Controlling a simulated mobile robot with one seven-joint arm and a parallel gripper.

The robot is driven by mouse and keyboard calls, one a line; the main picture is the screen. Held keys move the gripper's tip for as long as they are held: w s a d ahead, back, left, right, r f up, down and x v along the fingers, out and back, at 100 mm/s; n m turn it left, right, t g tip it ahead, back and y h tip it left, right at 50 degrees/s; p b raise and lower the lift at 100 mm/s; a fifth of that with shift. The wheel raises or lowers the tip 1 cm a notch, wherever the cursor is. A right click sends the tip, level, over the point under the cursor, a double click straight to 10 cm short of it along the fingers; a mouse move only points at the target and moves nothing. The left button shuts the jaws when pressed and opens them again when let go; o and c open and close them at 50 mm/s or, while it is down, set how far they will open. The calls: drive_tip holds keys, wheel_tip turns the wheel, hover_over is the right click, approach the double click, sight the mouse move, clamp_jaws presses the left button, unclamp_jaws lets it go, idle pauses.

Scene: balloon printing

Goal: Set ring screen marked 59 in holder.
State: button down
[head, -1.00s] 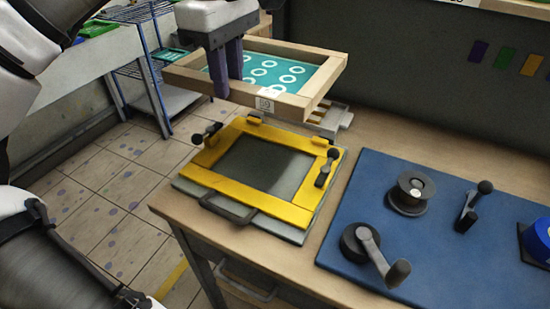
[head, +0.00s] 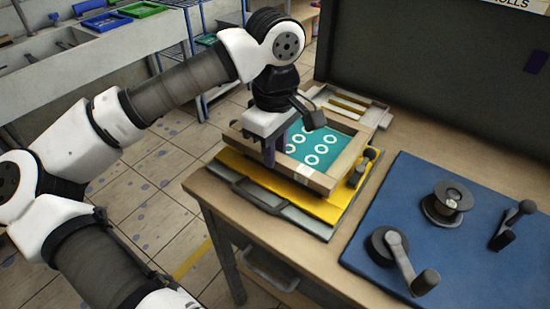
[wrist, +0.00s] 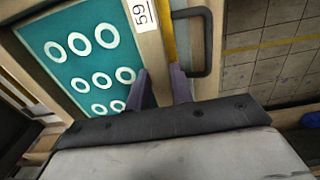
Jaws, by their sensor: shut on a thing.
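The ring screen (head: 318,150) is a wooden frame with teal mesh and white rings. The label 59 (wrist: 142,13) on its frame is readable in the wrist view. My gripper (head: 276,150) is shut on the screen's near frame bar, and its purple fingers show in the wrist view (wrist: 160,88). The screen lies level over the yellow holder (head: 334,208), roughly lined up with it and covering its middle. I cannot tell whether it touches the holder's bed or hovers just above it. A black-knobbed clamp (head: 364,166) stands at the holder's right side.
A blue mat (head: 440,250) with a crank (head: 400,262), a spool (head: 447,203) and a lever (head: 512,224) lies to the right. A pale tray (head: 350,103) sits behind the holder. A dark handle (wrist: 201,40) sticks out in front of the holder.

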wheel_tip(320, 180, down, 3)
drive_tip(key=shift+f, duration=0.1)
drive_tip(key=shift+f, duration=0.1)
drive_tip(key=shift+f+b, duration=0.3)
drive_tip(key=shift+b, duration=0.15)
drive_tip(key=shift+f, duration=0.2)
drive_tip(key=c, duration=1.2)
unclamp_jaws()
drive_tip(key=shift+r, duration=0.1)
drive_tip(key=shift+c, duration=0.2)
drive_tip(key=shift+r, duration=0.1)
drive_tip(key=shift+r+p, duration=0.6)
drive_tip(key=shift+p, duration=0.15)
wheel_tip(320, 180, up, 12)
drive_tip(key=b, duration=0.1)
drive_tip(key=shift+f, duration=0.15)
